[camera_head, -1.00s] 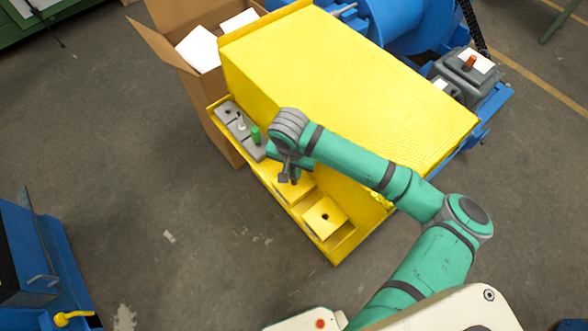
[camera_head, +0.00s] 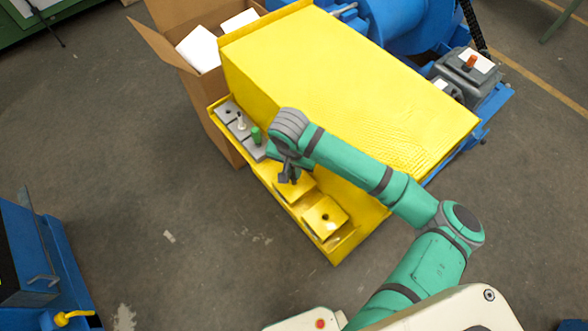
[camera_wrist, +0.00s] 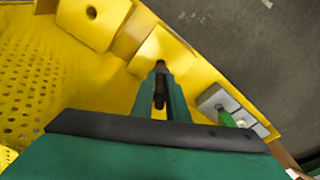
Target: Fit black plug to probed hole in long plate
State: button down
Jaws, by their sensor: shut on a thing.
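My gripper (camera_head: 289,174) is over the nearer-to-grey of two yellow blocks (camera_head: 302,191) on the yellow ledge. In the wrist view its fingers (camera_wrist: 160,75) are shut on a dark, slim piece, the black plug (camera_wrist: 159,93), which shows between them. The plug's tip is over the yellow block (camera_wrist: 165,45); I cannot tell whether it touches or sits in a hole. The other yellow block (camera_head: 325,216) has an open dark hole, also seen in the wrist view. Which piece is the long plate is not clear.
Grey blocks (camera_head: 228,112) stand at the ledge's far left end, with a white plug (camera_head: 241,123) and a green plug (camera_head: 256,135). A tall yellow housing (camera_head: 340,80) rises behind the ledge. A cardboard box (camera_head: 172,45) stands behind left. Floor in front is clear.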

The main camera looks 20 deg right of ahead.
aim_at(294, 177)
jog(key=shift+f, duration=2.05)
jog(key=c, duration=1.7)
grip_release()
jog(key=shift+o, duration=0.2)
jog(key=shift+r, duration=0.1)
jog(key=r, duration=0.7)
jog(key=s+r, duration=0.1)
jog(key=r, duration=0.2)
jog(key=shift+a+r, duration=0.3)
jog(key=shift+a, duration=0.1)
